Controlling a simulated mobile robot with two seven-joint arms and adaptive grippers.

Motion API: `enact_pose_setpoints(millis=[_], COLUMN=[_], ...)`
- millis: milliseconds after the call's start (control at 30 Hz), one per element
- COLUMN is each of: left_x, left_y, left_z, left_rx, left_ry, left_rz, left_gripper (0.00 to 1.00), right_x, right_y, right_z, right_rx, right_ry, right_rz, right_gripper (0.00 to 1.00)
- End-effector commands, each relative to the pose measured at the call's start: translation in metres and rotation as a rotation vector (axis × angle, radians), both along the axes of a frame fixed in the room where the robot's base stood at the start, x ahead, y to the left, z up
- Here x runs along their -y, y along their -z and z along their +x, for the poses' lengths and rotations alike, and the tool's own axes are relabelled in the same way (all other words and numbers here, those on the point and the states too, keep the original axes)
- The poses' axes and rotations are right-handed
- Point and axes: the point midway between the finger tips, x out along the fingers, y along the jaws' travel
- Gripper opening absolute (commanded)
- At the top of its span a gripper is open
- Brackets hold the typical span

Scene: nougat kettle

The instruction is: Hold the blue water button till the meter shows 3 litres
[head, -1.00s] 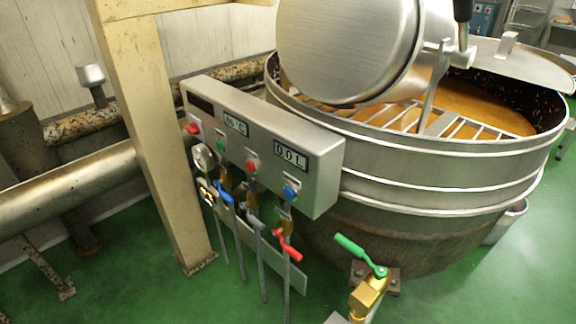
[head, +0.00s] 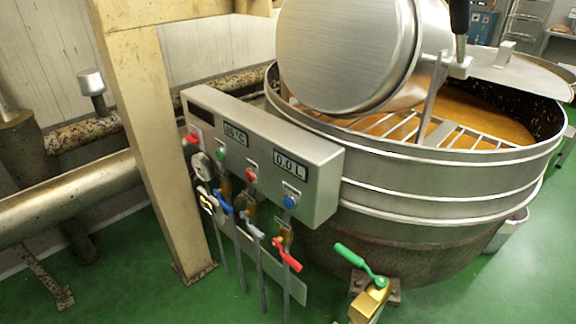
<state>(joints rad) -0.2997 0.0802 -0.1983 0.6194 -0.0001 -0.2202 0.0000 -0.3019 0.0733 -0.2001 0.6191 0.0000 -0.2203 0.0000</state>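The blue water button (head: 290,202) sits at the right end of the front of the grey control box (head: 322,184). Above it, the litre meter (head: 290,165) reads 0.0 L. Nothing touches the button. Neither of my grippers shows in the head view.
A red button (head: 251,175), a green button (head: 220,154) and a temperature display (head: 236,134) share the box. Valves with blue and red levers (head: 287,254) hang below. A large steel kettle (head: 450,182) stands right, a beige post (head: 150,150) left. A green-handled valve (head: 360,264) stands in front.

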Motion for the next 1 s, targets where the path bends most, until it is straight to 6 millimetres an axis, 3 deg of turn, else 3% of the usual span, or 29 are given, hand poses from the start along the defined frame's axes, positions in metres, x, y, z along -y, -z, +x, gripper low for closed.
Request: enact_pose_setpoints(millis=[1000], left_x=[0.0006], left_y=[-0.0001], left_z=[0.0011], left_rx=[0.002], left_ry=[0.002], left_rz=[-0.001], left_gripper=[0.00], right_x=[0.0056], right_y=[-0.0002], right_z=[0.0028], right_rx=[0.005], right_ry=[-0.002], right_rz=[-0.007], right_gripper=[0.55])
